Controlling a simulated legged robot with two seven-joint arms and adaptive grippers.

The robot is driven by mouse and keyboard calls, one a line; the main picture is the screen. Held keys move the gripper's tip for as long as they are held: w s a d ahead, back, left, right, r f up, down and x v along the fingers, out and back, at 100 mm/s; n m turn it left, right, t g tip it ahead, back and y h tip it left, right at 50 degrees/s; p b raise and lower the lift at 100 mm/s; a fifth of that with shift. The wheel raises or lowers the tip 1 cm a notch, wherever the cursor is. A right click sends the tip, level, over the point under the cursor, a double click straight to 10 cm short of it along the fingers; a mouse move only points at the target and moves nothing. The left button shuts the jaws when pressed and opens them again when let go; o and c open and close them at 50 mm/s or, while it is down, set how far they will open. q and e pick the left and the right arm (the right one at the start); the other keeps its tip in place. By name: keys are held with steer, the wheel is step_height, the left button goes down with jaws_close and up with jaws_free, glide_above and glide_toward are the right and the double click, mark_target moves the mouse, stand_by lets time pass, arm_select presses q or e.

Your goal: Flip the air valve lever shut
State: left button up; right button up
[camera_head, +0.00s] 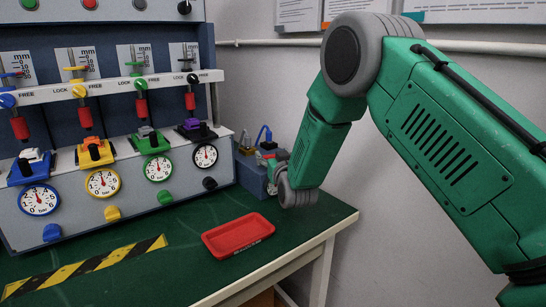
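My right gripper (271,163) is small and mostly hidden at the box, just below the blue part. Its fingers and any contact are not clear. My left gripper is not in view.
The testing panel (120,200) with dials, levers and coloured knobs fills the left. A red tray (238,235) lies on the green table (190,270) near its right edge. Yellow-black tape (85,267) marks the table front. A pipe runs along the wall.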

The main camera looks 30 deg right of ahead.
steer(key=shift+d+f, duration=0.1)
steer(key=shift+d, duration=0.1)
steer(key=shift+w+a+n+t+y, duration=0.15)
steer(key=shift+n+t+y, duration=0.15)
steer(key=shift+n+y, duration=0.7)
steer(key=y, duration=0.1)
steer(key=n+y+p, duration=0.1)
steer(key=y, duration=0.1)
steer(key=n+y, duration=0.1)
steer(key=shift+w+y, duration=0.3)
steer(key=shift+n+y, duration=0.3)
steer(key=shift+f, duration=0.1)
